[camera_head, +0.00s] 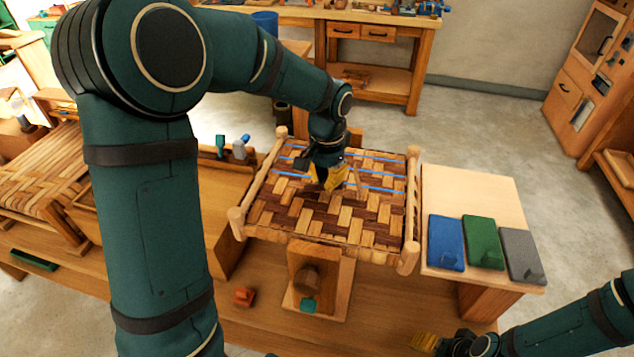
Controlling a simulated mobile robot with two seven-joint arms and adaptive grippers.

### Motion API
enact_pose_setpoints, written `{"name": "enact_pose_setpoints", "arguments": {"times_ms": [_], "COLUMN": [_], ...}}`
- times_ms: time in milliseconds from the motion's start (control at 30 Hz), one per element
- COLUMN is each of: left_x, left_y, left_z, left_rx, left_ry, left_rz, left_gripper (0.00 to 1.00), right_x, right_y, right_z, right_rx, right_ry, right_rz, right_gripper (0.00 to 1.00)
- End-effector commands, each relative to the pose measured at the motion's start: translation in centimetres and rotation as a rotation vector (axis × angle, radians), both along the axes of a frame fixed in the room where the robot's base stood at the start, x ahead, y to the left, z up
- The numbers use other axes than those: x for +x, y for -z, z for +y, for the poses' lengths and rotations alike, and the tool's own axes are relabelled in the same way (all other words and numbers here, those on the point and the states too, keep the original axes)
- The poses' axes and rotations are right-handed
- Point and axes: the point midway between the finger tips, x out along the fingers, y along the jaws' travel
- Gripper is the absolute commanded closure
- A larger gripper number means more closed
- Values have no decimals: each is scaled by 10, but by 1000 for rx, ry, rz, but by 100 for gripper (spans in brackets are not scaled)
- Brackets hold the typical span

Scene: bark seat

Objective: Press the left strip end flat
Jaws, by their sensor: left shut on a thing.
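The woven bark seat (300,217), a checkered weave of light and dark strips in a wooden frame, lies in the middle of the bench. Blue lines cross its far part. My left gripper (330,182) reaches down over the middle of the seat, its yellow fingers low at the weave. It is shut on a strip, mostly hidden by the fingers; a thin pale piece shows just right of them. Which strip end this is I cannot tell. My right gripper (426,342) is at the bottom edge, away from the seat, its yellow fingers pointing left; their gap is unclear.
Blue (446,243), green (483,242) and grey (522,256) blocks lie on a pale board (470,190) right of the seat. A wooden stand (320,270) is in front of the seat, with a small orange block (244,297) to its left.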

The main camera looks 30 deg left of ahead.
Motion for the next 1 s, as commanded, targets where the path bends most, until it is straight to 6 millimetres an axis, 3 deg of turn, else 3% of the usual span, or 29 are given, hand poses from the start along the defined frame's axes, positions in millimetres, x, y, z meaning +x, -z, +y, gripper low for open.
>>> {"name": "enact_pose_setpoints", "arguments": {"times_ms": [733,1000], "left_x": [0,0], "left_y": [28,27], "left_z": [0,0], "left_rx": [0,0], "left_ry": [0,0], "left_rz": [0,-1], "left_gripper": [100,100], "right_x": [0,0], "right_y": [18,18], "right_z": [0,0], "right_rx": [1,-1], "right_ry": [-1,0], "right_rz": [-1,1], "right_gripper": [34,34]}}
